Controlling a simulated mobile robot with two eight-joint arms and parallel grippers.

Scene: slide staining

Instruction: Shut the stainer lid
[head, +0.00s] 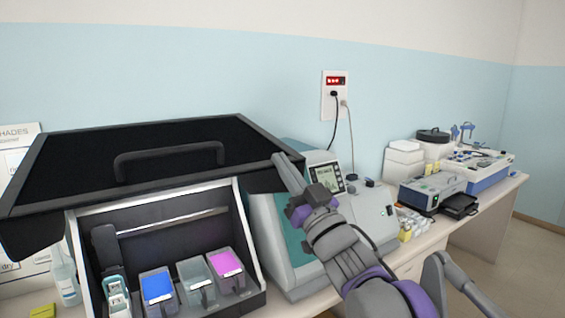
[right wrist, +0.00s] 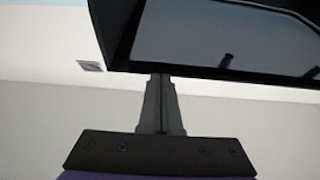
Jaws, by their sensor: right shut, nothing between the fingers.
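The stainer lid (head: 75,172) is a large dark panel with a black bar handle (head: 170,153), raised open over the stainer in the head view. The stainer (head: 254,235) is open at the front and holds blue and magenta baths and a rack. My right gripper (head: 281,160) is at the lid's right edge, with its fingers closed and empty. In the right wrist view the closed fingers (right wrist: 161,85) reach up to the lid's dark edge (right wrist: 240,72). I cannot tell whether they touch it. My left gripper is not in view.
A grey-teal device with a screen (head: 327,178) stands right of the stainer, behind my right arm. A wall socket (head: 336,95) with hanging cables is above it. More lab equipment (head: 432,190) fills the bench to the right. A bottle (head: 66,280) stands left of the stainer.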

